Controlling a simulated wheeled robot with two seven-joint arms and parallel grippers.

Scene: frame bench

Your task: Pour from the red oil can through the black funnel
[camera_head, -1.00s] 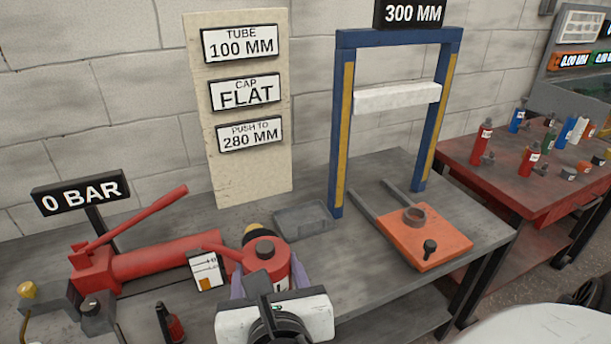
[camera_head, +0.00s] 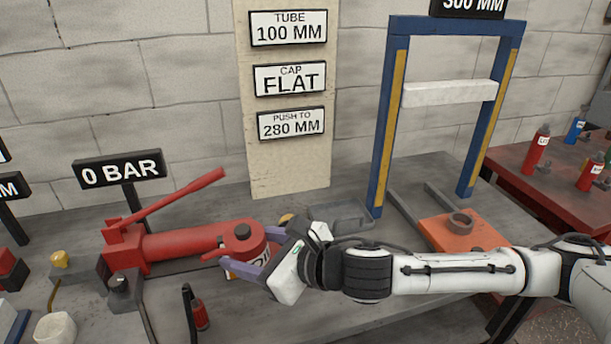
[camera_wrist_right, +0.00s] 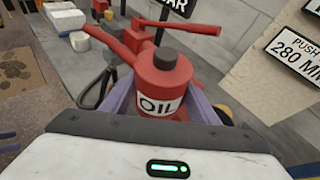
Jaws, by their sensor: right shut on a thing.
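The red oil can (camera_head: 247,243) has a dark cap and a white OIL label. My right gripper (camera_head: 257,251) reaches in from the right, its purple fingers shut around the can's sides. In the right wrist view the can (camera_wrist_right: 163,78) stands between both fingers (camera_wrist_right: 160,100), cap away from the palm. A thin red spout points left from the can in the head view. Whether the can touches the bench cannot be told. I cannot make out a black funnel in either view.
A red cylinder with a long handle (camera_head: 185,245) lies just left of the can. A grey tray (camera_head: 345,216), an orange plate (camera_head: 465,234) and a blue press frame (camera_head: 388,130) are to the right.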

